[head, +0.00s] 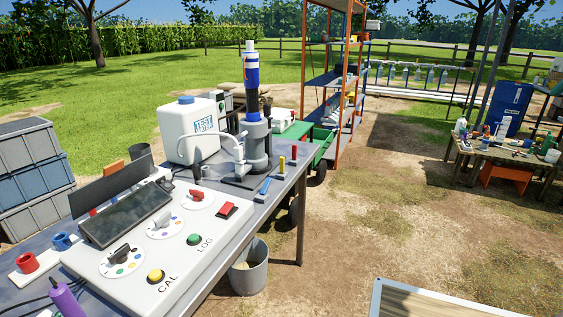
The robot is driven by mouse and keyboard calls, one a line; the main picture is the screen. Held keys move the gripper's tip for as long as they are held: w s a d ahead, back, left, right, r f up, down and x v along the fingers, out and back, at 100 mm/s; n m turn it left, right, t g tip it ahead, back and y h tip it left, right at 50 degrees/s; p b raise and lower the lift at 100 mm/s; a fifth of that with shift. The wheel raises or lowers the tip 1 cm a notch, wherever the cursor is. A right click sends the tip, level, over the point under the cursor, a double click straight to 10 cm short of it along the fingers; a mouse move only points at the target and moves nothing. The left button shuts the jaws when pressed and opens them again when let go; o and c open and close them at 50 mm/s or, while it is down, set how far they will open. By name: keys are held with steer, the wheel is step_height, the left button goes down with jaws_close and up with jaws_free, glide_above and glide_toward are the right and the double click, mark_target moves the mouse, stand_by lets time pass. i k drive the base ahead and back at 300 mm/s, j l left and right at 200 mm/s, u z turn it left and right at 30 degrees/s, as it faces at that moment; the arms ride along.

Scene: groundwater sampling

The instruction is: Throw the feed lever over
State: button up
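A short blue lever-like handle (264,188) shows at the front of the dark base of a grey pump stand (257,148) on the bench. It looks like the likeliest feed lever, but no label marks it. A dark upright handle (197,171) stands left of the stand, beside a white hose. A blue and white cylinder (252,75) rises upright from the stand. A white tank (188,135) marked TEST stands behind the hose. My gripper is not in view.
A control panel (215,227) with dials, CAL and LOG buttons covers the near bench. Small red and yellow posts (282,165) stand right of the blue handle. A bucket (248,270) sits below the bench edge. Open ground (370,215) lies to the right.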

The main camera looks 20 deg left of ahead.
mark_target(266, 184)
steer(key=i+l+u, duration=0.1)
steer(key=i+u, duration=0.4)
steer(key=i+l+u, duration=0.3)
steer(key=i+u, duration=0.2)
steer(key=i+l+u, duration=0.7)
steer(key=u, duration=0.25)
steer(key=i+l+u, duration=0.15)
steer(key=l+u, duration=0.2)
steer(key=u, duration=0.15)
steer(key=i+l+u, duration=0.15)
steer(key=l+u, duration=0.8)
steer(key=k+j+z, duration=0.25)
steer(key=j, duration=0.2)
steer(key=k+j+z, duration=0.2)
steer(key=k+j, duration=0.15)
